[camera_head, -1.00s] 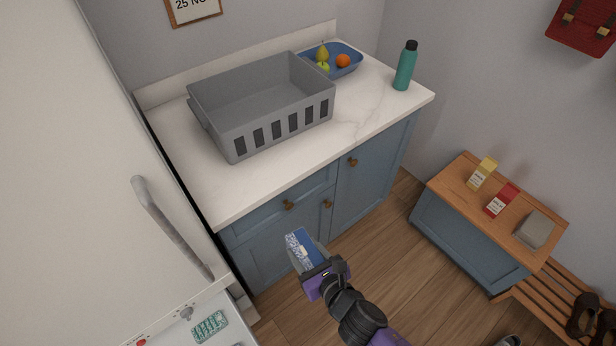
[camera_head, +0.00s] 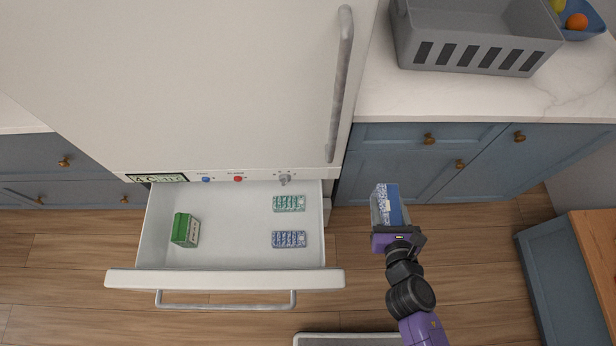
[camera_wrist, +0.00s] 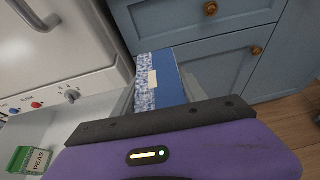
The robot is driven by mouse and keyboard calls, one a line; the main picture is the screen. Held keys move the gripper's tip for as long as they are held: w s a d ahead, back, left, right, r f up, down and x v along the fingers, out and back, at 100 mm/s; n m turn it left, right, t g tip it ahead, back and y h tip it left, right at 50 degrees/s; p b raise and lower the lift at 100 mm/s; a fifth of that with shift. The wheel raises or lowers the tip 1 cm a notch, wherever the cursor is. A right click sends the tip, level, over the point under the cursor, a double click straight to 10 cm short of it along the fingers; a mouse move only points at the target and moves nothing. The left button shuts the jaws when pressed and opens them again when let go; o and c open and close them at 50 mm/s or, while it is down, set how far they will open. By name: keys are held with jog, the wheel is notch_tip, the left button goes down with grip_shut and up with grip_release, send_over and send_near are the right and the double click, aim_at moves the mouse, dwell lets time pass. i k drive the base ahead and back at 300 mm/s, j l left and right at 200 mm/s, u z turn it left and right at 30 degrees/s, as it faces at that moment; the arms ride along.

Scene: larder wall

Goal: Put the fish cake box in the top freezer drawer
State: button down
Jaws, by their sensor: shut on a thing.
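My gripper (camera_head: 398,232) is shut on the fish cake box (camera_head: 392,205), a blue and white patterned box, and holds it in the air to the right of the open drawer. The freezer drawer (camera_head: 225,280) is pulled out below the fridge door. Inside it are a green box (camera_head: 186,230) at the left, marked PEAS in the wrist view (camera_wrist: 32,160), and two ice packs at the right, one green (camera_head: 289,203) and one blue (camera_head: 289,239).
The drawer's middle floor is bare. The fridge door handle (camera_head: 341,85) stands out above. Blue cabinets (camera_head: 400,160) lie behind my gripper, with a grey crate (camera_head: 480,50) on the counter above. A wooden-topped bench (camera_head: 600,250) stands at the right.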

aim_at(252, 235)
jog(key=k+j, duration=0.1)
jog(key=j, duration=2.2)
